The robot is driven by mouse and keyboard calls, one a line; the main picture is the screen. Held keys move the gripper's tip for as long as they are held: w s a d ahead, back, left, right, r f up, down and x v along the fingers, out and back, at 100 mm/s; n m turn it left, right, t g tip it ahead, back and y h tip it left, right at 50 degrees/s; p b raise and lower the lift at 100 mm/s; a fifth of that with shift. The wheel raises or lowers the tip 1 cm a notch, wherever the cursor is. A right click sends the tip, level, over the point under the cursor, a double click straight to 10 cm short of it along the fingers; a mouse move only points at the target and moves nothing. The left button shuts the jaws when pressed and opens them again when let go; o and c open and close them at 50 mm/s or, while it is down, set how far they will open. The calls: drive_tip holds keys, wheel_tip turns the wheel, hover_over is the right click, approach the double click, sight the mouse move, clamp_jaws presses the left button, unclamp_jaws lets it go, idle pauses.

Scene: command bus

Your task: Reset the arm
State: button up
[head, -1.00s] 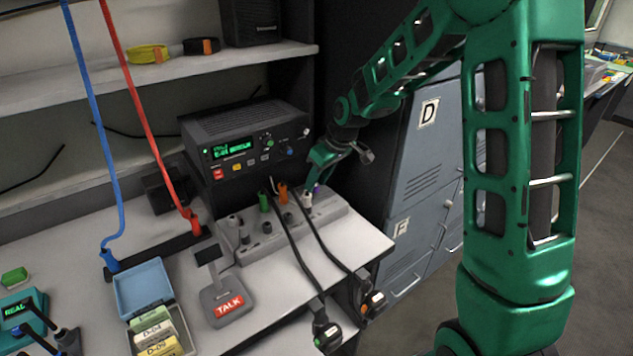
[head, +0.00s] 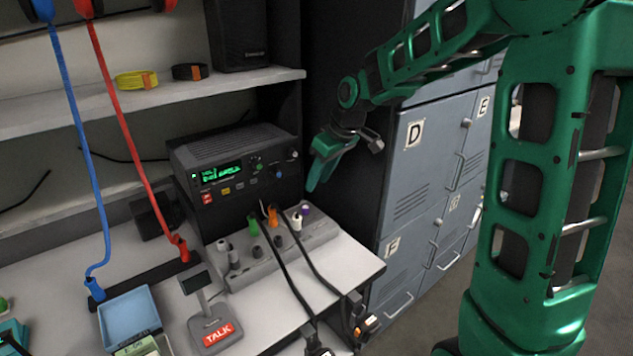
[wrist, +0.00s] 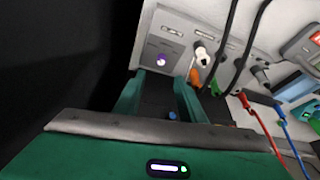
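My gripper (head: 314,183) is raised above the right end of the grey socket strip (head: 318,236), beside the radio unit, with its fingers pointing down. In the wrist view my gripper (wrist: 157,82) has its two green fingers apart with nothing held between them. A purple plug (head: 305,210) sits in the strip below the gripper, apart from it; it also shows in the wrist view (wrist: 161,62). White (head: 296,222), orange (head: 272,216) and green (head: 254,226) plugs also stand in the strip.
The radio unit (head: 230,160) with a green display stands behind the strip. Grey lockers (head: 420,190) are to the right of the gripper. A shelf (head: 150,105) is on the left. A TALK stand (head: 212,330) and a blue box (head: 128,318) are on the desk.

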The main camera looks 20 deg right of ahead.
drive_tip(key=s+d+m+g, duration=0.1)
drive_tip(key=s+d+m, duration=0.3)
drive_tip(key=s, duration=0.8)
drive_tip(key=s+d+m+g+h, duration=0.1)
drive_tip(key=s+d+m, duration=0.3)
drive_tip(key=s, duration=0.8)
drive_tip(key=s+d+m+g+h, duration=0.1)
drive_tip(key=s+d+m, duration=0.3)
drive_tip(key=s, duration=0.9)
drive_tip(key=d+g, duration=0.1)
drive_tip(key=d, duration=0.2)
drive_tip(key=shift+f, duration=0.4)
drive_tip(key=shift+w+f+h, duration=0.25)
drive_tip(key=shift+w+h, duration=0.05)
drive_tip(key=shift+w, duration=0.3)
